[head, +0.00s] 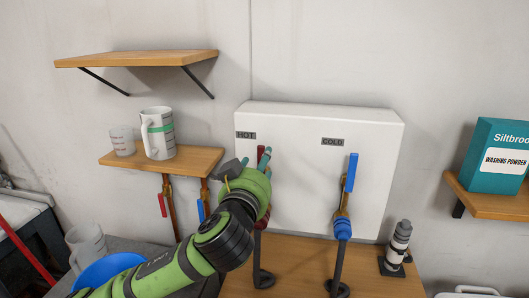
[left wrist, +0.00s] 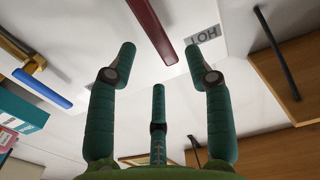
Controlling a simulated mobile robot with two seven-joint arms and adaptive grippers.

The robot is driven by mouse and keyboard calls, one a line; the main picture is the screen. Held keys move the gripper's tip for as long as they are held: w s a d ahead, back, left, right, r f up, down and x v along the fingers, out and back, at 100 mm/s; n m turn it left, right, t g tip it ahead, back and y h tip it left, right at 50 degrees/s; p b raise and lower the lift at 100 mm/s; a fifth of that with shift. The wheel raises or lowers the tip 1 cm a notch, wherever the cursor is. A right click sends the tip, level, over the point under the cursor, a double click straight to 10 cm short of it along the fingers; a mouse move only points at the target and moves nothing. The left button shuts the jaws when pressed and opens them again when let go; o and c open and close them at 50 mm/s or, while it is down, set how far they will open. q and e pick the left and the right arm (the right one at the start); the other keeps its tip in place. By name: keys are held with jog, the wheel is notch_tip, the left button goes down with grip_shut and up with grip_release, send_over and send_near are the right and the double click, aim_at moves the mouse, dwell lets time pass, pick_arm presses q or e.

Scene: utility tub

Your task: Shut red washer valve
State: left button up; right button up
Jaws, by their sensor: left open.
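The red washer valve has a red lever (head: 262,151) that stands upright below the HOT label (head: 245,135) on the white box. My left gripper (head: 255,162) is right at this lever and hides most of the valve in the head view. In the left wrist view the red lever (left wrist: 152,30) reaches between the outer fingers, its end near one fingertip. My left gripper (left wrist: 160,68) is open, its green fingers spread around the lever. I cannot tell whether any finger touches it. My right gripper is in neither view.
A blue-handled valve (head: 351,172) stands upright under the COLD label (head: 333,142). A shelf (head: 190,158) at left carries a jug (head: 158,133) and a cup (head: 122,141), with smaller red and blue handles beneath.

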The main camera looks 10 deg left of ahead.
pick_arm(q)
jog(key=w+p, duration=0.1)
jog(key=w, duration=0.4)
jog(key=shift+w+p, duration=0.1)
jog(key=shift+p, duration=0.2)
grip_shut()
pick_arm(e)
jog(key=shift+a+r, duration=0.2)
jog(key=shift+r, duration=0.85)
